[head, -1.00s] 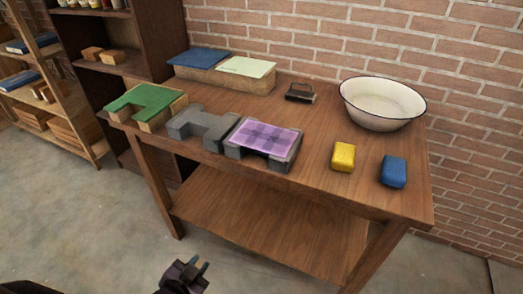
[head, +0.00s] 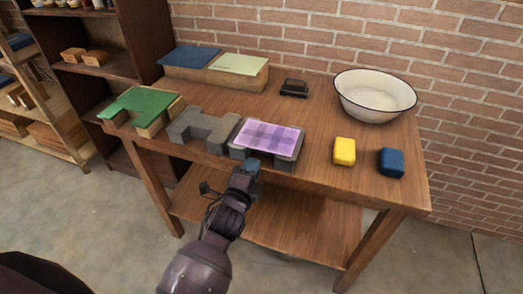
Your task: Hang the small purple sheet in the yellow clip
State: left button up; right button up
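The small purple sheet (head: 270,136) lies flat on a grey U-shaped block near the table's front edge, in the head view. The yellow clip (head: 344,151) appears as a small yellow block standing on the table to the right of the sheet. My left gripper (head: 250,167) is at the table's front edge, just in front of the sheet's block. Its fingers are small and seen from behind, so I cannot tell whether they are open or touch the sheet. My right gripper is not in view.
A blue block (head: 391,163) stands right of the yellow one. A white bowl (head: 374,96) is at the back right. A green sheet (head: 143,101) on a block and an empty grey block (head: 203,127) are to the left. Blue (head: 188,56) and pale green (head: 238,64) sheets lie at the back.

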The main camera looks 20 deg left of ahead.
aim_at(261, 149)
pick_arm(q)
jog(key=w+b, duration=0.1)
jog(key=w, duration=0.5)
jog(key=shift+w+b, duration=0.3)
jog(key=shift+w, duration=0.55)
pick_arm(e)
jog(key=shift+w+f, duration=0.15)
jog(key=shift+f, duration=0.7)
pick_arm(q)
jog(key=shift+d, duration=0.1)
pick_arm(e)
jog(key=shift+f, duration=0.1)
pick_arm(q)
grip_shut()
notch_tip(261, 149, up, 3)
jog(key=p, duration=0.3)
jog(key=shift+r, duration=0.2)
jog(key=shift+f, duration=0.25)
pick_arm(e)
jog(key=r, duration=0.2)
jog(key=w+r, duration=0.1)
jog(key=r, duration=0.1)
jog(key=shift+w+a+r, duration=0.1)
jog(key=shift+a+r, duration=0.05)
